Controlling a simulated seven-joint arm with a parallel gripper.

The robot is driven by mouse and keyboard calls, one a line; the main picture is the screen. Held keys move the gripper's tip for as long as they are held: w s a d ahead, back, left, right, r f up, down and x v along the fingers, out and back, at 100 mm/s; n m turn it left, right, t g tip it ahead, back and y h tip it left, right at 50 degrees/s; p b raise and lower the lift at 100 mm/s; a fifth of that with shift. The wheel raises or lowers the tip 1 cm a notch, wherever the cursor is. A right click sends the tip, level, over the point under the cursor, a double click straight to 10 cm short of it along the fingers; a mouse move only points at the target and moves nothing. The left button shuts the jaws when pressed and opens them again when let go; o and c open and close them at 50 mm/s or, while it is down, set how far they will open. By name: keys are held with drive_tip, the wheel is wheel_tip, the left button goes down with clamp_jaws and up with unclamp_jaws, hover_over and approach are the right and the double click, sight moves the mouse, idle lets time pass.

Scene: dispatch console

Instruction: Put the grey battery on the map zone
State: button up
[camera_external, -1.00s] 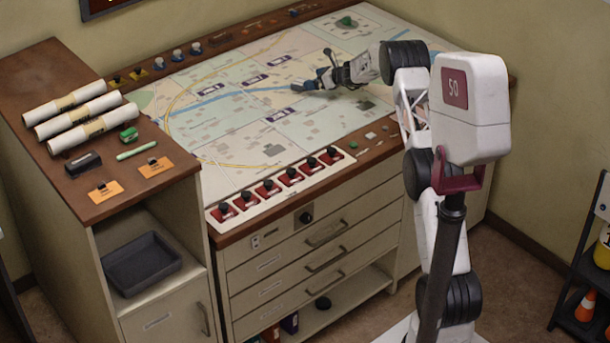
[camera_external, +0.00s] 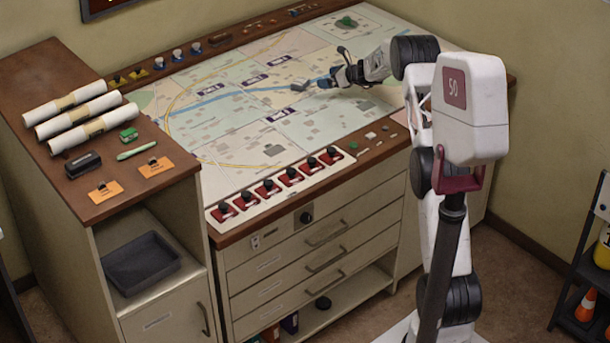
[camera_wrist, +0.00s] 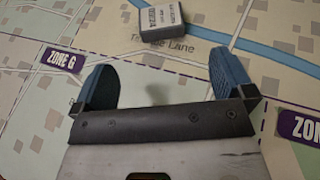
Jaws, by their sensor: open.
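The grey battery (camera_external: 299,86) is a small block with a white printed label, lying on the map table (camera_external: 240,152) by the blue river line. In the wrist view, the battery (camera_wrist: 163,18) lies beyond the fingertips, near the words "Lane". My gripper (camera_external: 326,82) is just right of it in the external view, low over the map. In the wrist view, my gripper (camera_wrist: 160,68) has its two blue fingers spread wide, with nothing between them. A purple "ZONE G" label (camera_wrist: 62,58) is left of the fingers; another zone label (camera_wrist: 300,126) is cut off at right.
Red switches (camera_external: 270,188) line the map's front edge. Rolled papers (camera_external: 78,114) and a black block (camera_external: 83,164) lie on the left cabinet. The map around the battery is mostly clear.

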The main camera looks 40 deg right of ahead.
idle(0.4)
